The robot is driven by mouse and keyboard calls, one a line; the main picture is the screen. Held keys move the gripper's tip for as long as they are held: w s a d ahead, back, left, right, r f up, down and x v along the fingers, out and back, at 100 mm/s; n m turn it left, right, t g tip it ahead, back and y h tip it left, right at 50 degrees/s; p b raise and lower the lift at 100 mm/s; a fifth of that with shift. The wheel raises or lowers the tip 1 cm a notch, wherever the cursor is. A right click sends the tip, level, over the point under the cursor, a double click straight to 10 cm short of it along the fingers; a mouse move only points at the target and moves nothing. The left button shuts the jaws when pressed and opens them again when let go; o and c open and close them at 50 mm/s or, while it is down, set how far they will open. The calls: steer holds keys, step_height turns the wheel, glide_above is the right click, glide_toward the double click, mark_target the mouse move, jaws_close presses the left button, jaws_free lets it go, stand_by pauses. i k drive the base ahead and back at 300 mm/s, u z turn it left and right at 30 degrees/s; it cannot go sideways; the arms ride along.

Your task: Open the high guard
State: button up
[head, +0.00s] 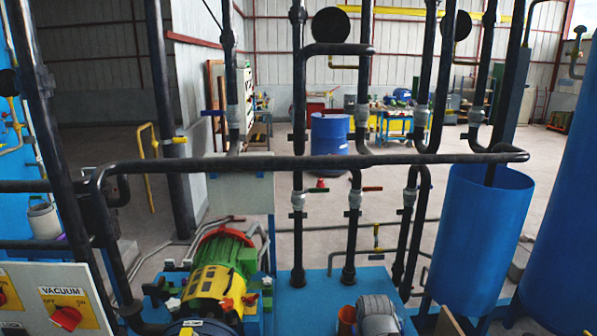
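I cannot tell which part here is the high guard; no readable label names it. Small valves with coloured handles sit on the dark pipes in the head view. One has a yellow handle (174,141) at the left, one a purple handle (212,112) beside an upright pipe. My gripper is not in view.
A horizontal dark pipe (330,160) crosses in front. A green and yellow motor (217,270) stands below it. A control panel with a red VACUUM knob (66,318) is at lower left. A blue open-topped tank (475,245) stands at right. The grey floor behind has free room.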

mark_target(218, 282)
steer(key=k, duration=1.35)
steer(key=u, duration=0.45)
steer(key=i, duration=1.65)
steer(key=z, duration=0.3)
